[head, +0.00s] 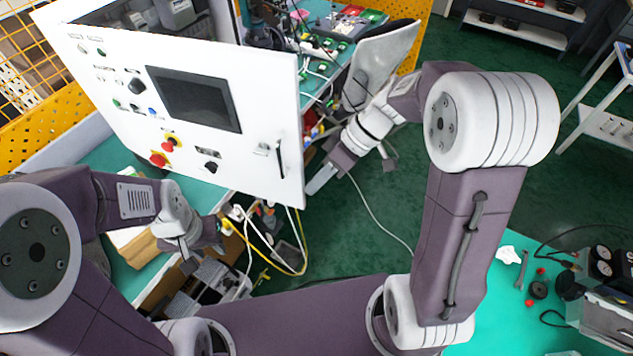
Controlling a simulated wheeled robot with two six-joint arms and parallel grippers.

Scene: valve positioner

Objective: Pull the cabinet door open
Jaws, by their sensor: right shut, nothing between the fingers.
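The white cabinet door (120,75) fills the upper left of the head view. It carries a dark screen, several buttons and knobs, and a dark upright handle (280,158) near its right edge. My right gripper (321,181) is shut and empty, just right of the door's lower right edge and apart from the handle. I cannot tell whether it touches the door edge. My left gripper (203,258) hangs below the door, in front of the bench, away from the handle. Its fingertips are small and partly hidden, so its opening is unclear.
A green bench (150,280) with tools and cables lies below the door. Yellow and white cables (285,262) hang below its right corner. A teal table (500,300) with gauges stands lower right.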

